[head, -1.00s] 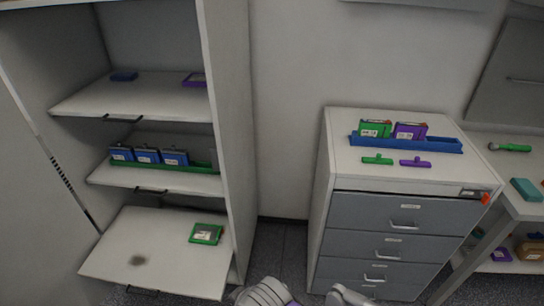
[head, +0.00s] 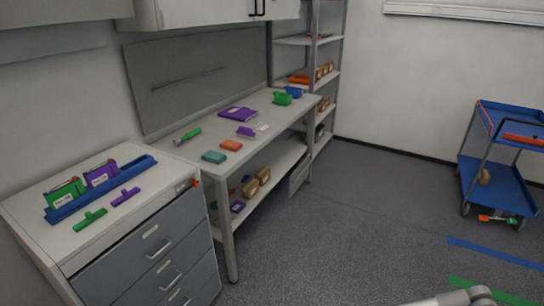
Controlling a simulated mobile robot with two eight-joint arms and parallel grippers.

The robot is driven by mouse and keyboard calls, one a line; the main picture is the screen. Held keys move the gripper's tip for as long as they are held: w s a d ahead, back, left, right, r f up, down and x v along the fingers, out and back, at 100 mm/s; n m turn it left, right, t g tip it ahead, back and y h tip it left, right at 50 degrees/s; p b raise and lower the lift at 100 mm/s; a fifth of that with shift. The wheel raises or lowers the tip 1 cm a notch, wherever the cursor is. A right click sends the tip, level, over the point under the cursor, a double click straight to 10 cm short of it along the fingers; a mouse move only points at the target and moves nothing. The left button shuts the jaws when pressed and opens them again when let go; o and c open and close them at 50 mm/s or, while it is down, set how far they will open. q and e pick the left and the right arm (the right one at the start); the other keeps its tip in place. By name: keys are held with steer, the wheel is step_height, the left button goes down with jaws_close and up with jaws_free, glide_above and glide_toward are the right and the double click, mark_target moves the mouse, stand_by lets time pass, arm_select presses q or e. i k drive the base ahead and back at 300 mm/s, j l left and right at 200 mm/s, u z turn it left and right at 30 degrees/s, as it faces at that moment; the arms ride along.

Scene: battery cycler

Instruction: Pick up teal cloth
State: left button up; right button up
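A small teal cloth (head: 214,157), folded into a flat block, lies on the near left end of the white workbench (head: 262,118). An orange block lies just to its right. Part of one of my arms shows at the bottom right edge of the head view, far from the cloth. No gripper fingers can be made out.
A drawer cabinet (head: 135,252) with a blue rack (head: 70,210) stands left of the bench. An orange block (head: 231,145), a green-handled tool (head: 188,136) and a purple folder (head: 238,114) lie on the bench. A blue cart (head: 497,180) stands far right. The floor between is clear.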

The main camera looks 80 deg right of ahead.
mark_target(212, 155)
steer(key=z, duration=2.4)
steer(key=u, duration=2.75)
steer(key=z, duration=2.75)
